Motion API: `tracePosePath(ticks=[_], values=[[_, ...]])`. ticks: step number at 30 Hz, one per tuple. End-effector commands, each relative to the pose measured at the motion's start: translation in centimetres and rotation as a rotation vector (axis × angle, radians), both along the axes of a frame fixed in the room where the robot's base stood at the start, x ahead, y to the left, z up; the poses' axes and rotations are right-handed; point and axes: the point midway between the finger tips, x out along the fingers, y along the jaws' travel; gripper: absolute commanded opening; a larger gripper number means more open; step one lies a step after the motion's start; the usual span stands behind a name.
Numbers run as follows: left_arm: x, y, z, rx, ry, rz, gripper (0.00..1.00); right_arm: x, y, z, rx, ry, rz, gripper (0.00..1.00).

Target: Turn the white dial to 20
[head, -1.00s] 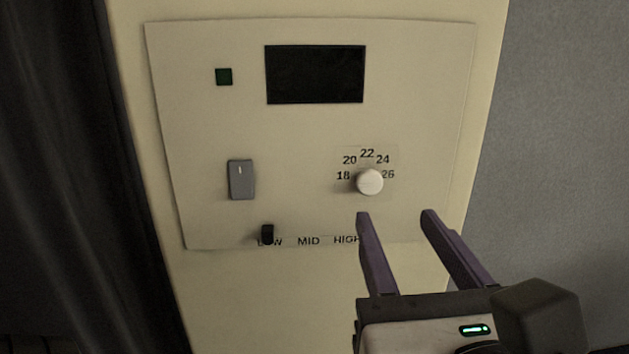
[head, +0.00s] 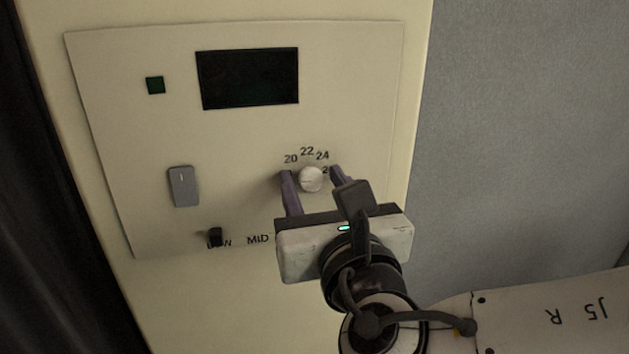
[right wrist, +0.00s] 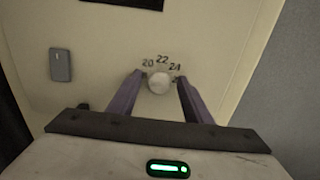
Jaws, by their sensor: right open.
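The white dial (head: 311,179) is a round knob on the cream panel (head: 120,130), under an arc of numbers. In the head view 20, 22 and 24 are readable; 18 is hidden and 26 is mostly covered by my right gripper. My right gripper (head: 312,177) is open, with one purple finger on each side of the dial. The dial also shows between the fingers in the right wrist view (right wrist: 159,83). I cannot tell whether the fingers touch it. The dial's pointer mark is too faint to read. My left gripper is not in view.
The panel also carries a dark screen (head: 248,78), a small dark green square (head: 155,85), a grey rocker switch (head: 183,186) and a black slider knob (head: 215,236) at LOW. A grey wall is at the right, dark cloth at the far left.

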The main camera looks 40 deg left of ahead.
Motion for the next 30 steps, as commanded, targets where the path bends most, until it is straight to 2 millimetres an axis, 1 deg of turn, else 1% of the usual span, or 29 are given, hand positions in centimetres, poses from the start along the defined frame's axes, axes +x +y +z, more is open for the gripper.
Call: tracePosePath(ticks=[2, 3, 9, 17, 23, 30], values=[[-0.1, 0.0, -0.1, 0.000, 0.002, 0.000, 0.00, 0.0, 0.0, 0.0, 0.000, 0.000, 0.000, 0.45], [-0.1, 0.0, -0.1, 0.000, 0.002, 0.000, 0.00, 0.0, 0.0, 0.0, 0.000, 0.000, 0.000, 0.39], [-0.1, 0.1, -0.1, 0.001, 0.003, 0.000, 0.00, 0.0, 0.0, 0.0, 0.000, 0.000, 0.000, 0.06], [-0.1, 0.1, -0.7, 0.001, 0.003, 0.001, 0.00, 0.0, 0.0, -0.2, 0.019, 0.022, -0.001, 0.06], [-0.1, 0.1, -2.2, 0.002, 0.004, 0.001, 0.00, 0.1, -0.1, -0.4, 0.082, 0.094, -0.001, 0.06], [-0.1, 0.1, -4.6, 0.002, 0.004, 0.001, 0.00, 0.1, -0.2, -0.6, 0.206, 0.242, -0.001, 0.06]])
